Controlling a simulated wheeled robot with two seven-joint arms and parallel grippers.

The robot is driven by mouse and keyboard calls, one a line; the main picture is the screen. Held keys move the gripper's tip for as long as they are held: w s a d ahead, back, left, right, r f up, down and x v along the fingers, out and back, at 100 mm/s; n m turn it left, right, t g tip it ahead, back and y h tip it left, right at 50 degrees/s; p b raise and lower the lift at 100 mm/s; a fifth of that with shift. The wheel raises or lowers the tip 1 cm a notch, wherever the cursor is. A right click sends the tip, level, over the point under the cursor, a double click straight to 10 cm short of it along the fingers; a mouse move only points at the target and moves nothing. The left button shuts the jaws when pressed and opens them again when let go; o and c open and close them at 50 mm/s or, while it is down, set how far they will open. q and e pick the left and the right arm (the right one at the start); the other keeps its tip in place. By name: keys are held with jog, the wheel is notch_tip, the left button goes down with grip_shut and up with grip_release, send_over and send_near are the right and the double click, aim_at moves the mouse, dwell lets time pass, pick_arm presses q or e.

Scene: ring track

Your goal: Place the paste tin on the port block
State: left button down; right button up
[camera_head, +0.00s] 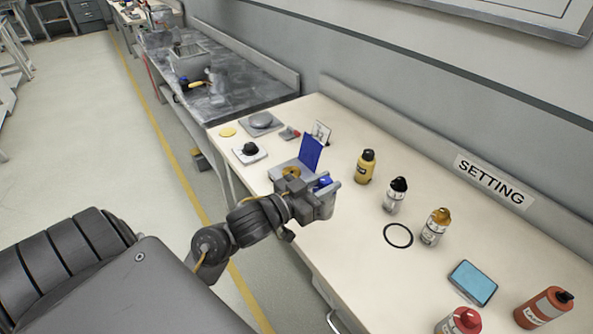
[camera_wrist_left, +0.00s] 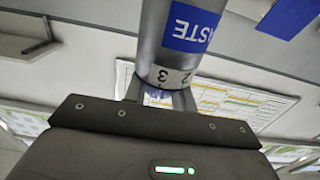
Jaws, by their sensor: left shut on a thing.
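The paste tin (camera_wrist_left: 183,48) is a grey cylinder with a blue label reading "PASTE" and a pale numbered band, seen close in the left wrist view. My left gripper (camera_head: 326,187) is shut on it, near the front edge of the cream bench. The fingers hide most of the tin in the head view; a blue patch shows between them. Just behind the gripper is a grey block with an upright blue panel (camera_head: 311,152) and a yellowish ring. I cannot tell for sure whether this is the port block. My right gripper is not in view.
A black-knobbed block (camera_head: 250,152) and a grey disc on a plate (camera_head: 261,121) lie at the bench's far end. Yellow (camera_head: 365,168), white (camera_head: 396,196) and amber-topped (camera_head: 435,227) bottles stand right of the gripper, near a black ring (camera_head: 398,236) and a blue pad (camera_head: 473,282).

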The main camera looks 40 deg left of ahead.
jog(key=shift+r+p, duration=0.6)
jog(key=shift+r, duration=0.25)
pick_arm(q)
jog(key=w+a+r+n+y, duration=0.3)
jog(key=a+r+n+y, duration=0.3)
jog(key=a+y, duration=0.3)
jog(key=w+a+f+p, duration=0.4)
jog(key=w+a+f, duration=0.5)
jog(key=a+f, duration=0.2)
notch_tip(320, 180, down, 2)
jog(key=shift+w+f+y, duration=0.1)
jog(key=shift+w+y, duration=0.15)
jog(key=shift+y, duration=0.05)
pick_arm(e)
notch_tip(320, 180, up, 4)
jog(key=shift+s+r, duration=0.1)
